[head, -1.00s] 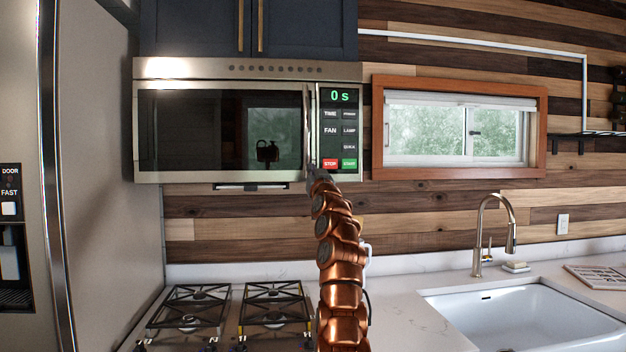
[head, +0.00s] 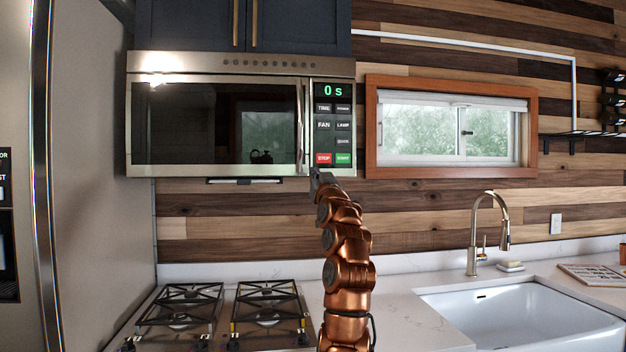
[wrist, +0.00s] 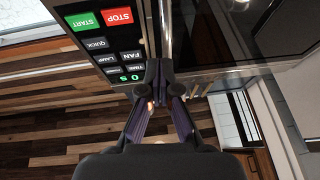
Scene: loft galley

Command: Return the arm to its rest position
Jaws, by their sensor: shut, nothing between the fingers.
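My copper arm reaches up from the bottom of the head view, with my gripper (head: 318,178) just below the lower edge of the microwave (head: 215,125), near its red STOP button. In the wrist view my gripper (wrist: 158,85) has its dark fingers together and empty, in front of the control panel (wrist: 105,45). The panel display reads 0 s. The microwave door is shut. I cannot tell whether the fingertips touch the microwave.
A gas cooktop (head: 222,315) lies below the microwave. A white sink (head: 525,315) with a gold faucet (head: 476,240) is at the right. A fridge (head: 95,180) stands close at the left. Dark cabinets (head: 290,25) hang above the microwave.

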